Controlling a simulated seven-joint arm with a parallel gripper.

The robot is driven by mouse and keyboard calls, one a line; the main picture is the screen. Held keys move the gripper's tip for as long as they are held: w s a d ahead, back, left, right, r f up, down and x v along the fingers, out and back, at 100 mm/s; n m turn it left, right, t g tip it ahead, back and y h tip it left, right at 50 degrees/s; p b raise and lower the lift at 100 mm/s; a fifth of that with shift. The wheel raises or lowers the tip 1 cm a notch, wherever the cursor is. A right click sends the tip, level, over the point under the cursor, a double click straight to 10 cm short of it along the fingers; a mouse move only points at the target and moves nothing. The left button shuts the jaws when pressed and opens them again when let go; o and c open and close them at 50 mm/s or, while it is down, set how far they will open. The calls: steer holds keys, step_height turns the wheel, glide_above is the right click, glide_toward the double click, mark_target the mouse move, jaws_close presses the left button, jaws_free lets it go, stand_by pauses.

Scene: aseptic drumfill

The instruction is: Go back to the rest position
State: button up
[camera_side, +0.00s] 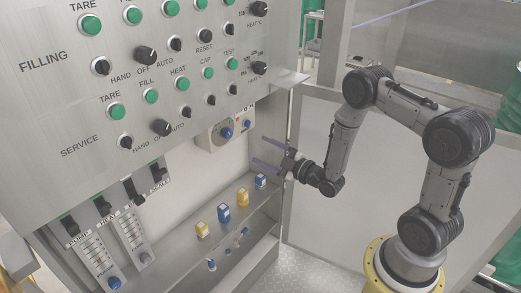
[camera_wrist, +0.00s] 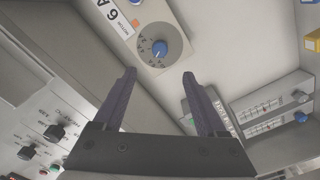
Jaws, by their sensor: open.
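My gripper (camera_side: 266,153) is open and empty in the side view, with its two purple-grey fingers apart and pointing left toward the cabinet. It is in front of the lower right of the control panel, just right of the cream dial box (camera_side: 226,133). In the wrist view my gripper (camera_wrist: 160,78) shows both fingers spread, with nothing between them. The dial box with its blue knob (camera_wrist: 159,48) lies beyond the fingertips there. The gripper looks apart from the box.
Yellow and blue small containers (camera_side: 223,213) stand on a metal shelf (camera_side: 240,221) below my gripper. The panel (camera_side: 190,75) carries several green buttons and black knobs. Slider gauges (camera_side: 95,255) are at lower left. A pale panel (camera_side: 385,190) stands behind my arm.

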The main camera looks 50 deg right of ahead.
step_height(320, 180, up, 13)
steer(key=s+a+m+g+h, duration=0.1)
steer(key=s+a+m+g, duration=0.1)
steer(key=m+g, duration=0.3)
steer(key=s+a+r+m+g, duration=0.1)
steer(key=s+a+g, duration=0.1)
steer(key=s, duration=0.7)
steer(key=s+a+r+m+g, duration=0.1)
steer(key=s+a+m+g, duration=0.1)
steer(key=s, duration=0.7)
steer(key=s+a+r+m+g+y, duration=0.1)
steer(key=s+a+r+m+g, duration=0.1)
steer(key=s, duration=0.7)
steer(key=shift+s+a+g, duration=0.25)
steer(key=shift+a+g, duration=0.3)
steer(key=shift+g, duration=0.15)
